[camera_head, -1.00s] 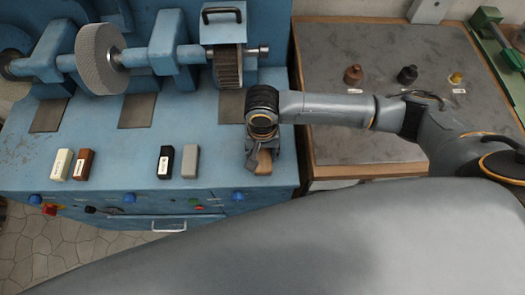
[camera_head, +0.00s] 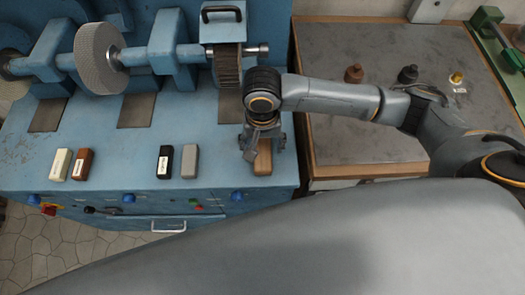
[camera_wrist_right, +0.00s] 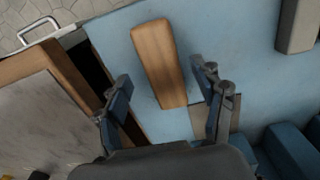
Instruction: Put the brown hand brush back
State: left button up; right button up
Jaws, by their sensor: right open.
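The brown hand brush (camera_head: 263,158) lies on the blue machine's top (camera_head: 222,172) near its right end. It also shows in the right wrist view as a long wooden block (camera_wrist_right: 158,62). My right gripper (camera_head: 263,150) is above the brush's far end, pointing down. In the right wrist view its two fingers (camera_wrist_right: 160,92) are spread apart, one on each side of the brush's near end, with gaps between. It is open and holds nothing. My left gripper is not in view.
White (camera_head: 60,164), brown (camera_head: 83,165), black (camera_head: 165,162) and grey (camera_head: 190,161) blocks lie left on the machine top. Grinding wheels (camera_head: 100,58) stand behind. A workbench (camera_head: 345,110) with small bottles (camera_head: 408,75) is at right, across a narrow gap.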

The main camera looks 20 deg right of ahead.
aim_at(262, 155)
notch_tip(262, 155, up, 8)
jog(key=shift+f, duration=0.25)
jog(key=shift+s+f, duration=0.1)
dwell(0.4)
